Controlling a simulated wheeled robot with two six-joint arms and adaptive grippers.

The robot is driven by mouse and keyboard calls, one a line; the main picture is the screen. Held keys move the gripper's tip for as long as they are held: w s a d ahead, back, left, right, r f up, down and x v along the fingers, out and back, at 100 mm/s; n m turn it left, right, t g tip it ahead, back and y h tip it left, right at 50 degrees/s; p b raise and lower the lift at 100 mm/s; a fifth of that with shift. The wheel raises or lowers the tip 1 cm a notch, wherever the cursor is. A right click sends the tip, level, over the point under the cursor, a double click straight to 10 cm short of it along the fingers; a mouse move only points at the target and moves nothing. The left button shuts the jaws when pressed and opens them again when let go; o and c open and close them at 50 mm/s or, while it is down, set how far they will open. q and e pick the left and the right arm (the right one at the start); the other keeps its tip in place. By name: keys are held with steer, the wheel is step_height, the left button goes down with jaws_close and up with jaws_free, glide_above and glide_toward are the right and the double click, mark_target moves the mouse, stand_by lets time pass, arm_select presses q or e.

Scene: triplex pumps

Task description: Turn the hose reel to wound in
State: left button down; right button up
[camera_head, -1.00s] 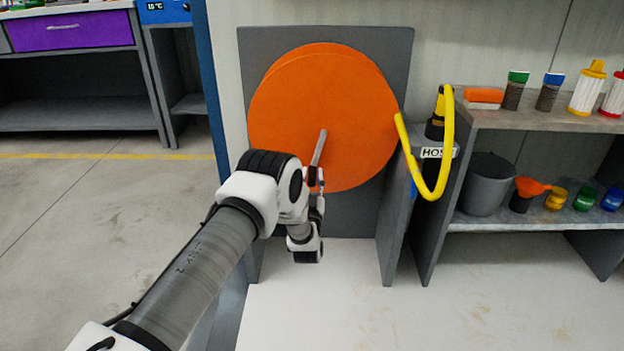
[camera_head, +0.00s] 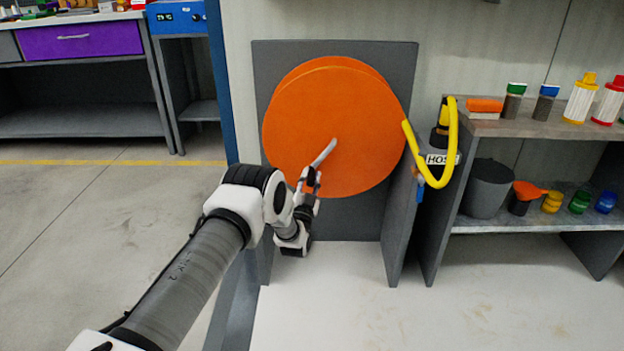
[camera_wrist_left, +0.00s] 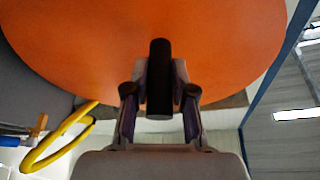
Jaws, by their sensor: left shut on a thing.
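The orange hose reel (camera_head: 335,115) is a large disc mounted on a grey upright panel (camera_head: 405,70). A grey crank arm (camera_head: 324,152) runs from its middle down and to the left. My left gripper (camera_head: 311,182) is at the outer end of the crank, in front of the reel's lower left. In the left wrist view, my left gripper (camera_wrist_left: 160,100) is shut on a dark cylindrical handle (camera_wrist_left: 160,75), with the orange reel (camera_wrist_left: 90,40) behind it. The yellow hose (camera_head: 425,165) hangs in a loop to the right of the reel. My right gripper is not in view.
A grey shelf (camera_head: 550,125) with bottles, jars and a dark bucket (camera_head: 486,188) stands to the right. A small HOSE sign (camera_head: 440,159) is beside the yellow loop. A blue post (camera_head: 219,80) stands left of the reel. The floor at left is clear.

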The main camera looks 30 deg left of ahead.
arm_select(q)
step_height(320, 180, up, 16)
steer(key=s+a+m+g+h+p, duration=0.1)
steer(key=m+g+h+p, duration=0.15)
steer(key=m+p, duration=0.9)
steer(key=s+a+f+m+g+h+p, duration=0.1)
steer(key=a+m+g+h+p, duration=0.15)
steer(key=m+p, duration=0.95)
steer(key=g+y+p, duration=0.1)
steer(key=p, duration=0.9)
glide_toward(338, 112)
steer(key=w+a, duration=0.2)
steer(key=a, duration=0.1)
steer(key=shift+w+d+n+g+b, duration=0.15)
steer(key=shift+w+d, duration=0.15)
steer(key=shift+d, duration=0.3)
steer(key=shift+w+d+n+g+b, duration=0.15)
steer(key=shift+w+d, duration=0.1)
steer(key=shift+d, duration=0.3)
steer(key=shift+w+d+n+b, duration=0.15)
steer(key=shift+w+d, duration=0.15)
steer(key=shift+d, duration=0.3)
steer(key=c, duration=1)
jaws_free()
steer(key=shift+d, duration=0.1)
